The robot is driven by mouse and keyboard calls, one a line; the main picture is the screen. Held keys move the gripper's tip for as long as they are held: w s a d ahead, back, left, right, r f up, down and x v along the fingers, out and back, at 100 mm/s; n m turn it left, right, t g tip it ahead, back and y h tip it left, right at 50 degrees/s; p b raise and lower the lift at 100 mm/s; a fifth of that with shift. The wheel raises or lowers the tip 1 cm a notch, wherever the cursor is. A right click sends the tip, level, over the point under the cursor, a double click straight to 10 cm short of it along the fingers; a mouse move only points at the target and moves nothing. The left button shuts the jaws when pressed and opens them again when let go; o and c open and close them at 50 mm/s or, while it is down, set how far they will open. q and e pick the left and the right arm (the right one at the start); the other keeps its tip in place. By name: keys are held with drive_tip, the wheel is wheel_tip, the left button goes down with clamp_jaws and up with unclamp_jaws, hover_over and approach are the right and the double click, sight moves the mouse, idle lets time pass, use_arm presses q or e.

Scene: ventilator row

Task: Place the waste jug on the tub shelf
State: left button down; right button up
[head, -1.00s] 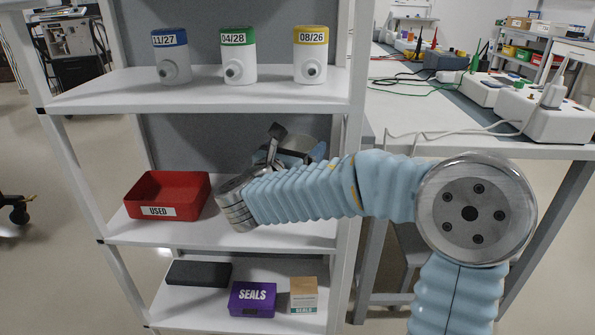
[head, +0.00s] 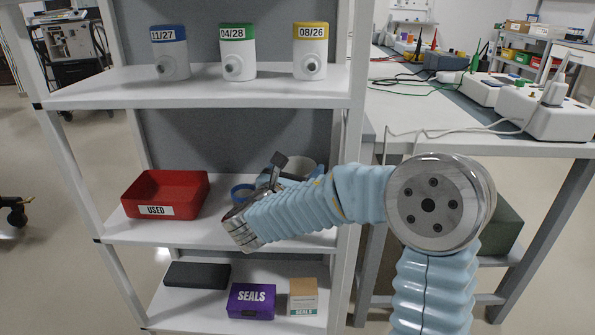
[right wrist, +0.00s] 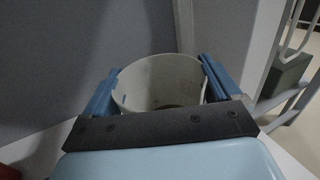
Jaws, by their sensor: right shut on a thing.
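The waste jug is an open, greyish-white round vessel. It fills the middle of the right wrist view (right wrist: 160,82), and its upper part shows behind my right arm in the head view (head: 302,167). My right gripper (right wrist: 158,85) has a blue finger on each side of the jug and is shut on it. In the head view the gripper (head: 280,178) is mostly hidden by my wrist. The jug is over the right part of the tub shelf (head: 140,231), the middle shelf. Its base is hidden, so I cannot tell whether it touches the shelf. My left gripper is out of view.
A red tub labelled USED (head: 166,193) stands on the left of the tub shelf. Labelled canisters (head: 237,52) stand on the shelf above. A black slab (head: 197,275), a purple SEALS box (head: 251,301) and a small carton (head: 303,297) are below. A shelf post (head: 352,130) stands at right.

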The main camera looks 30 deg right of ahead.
drive_tip(key=shift+f, duration=0.15)
drive_tip(key=o, duration=0.8)
drive_tip(key=shift+r, duration=0.2)
drive_tip(key=v, duration=1.2)
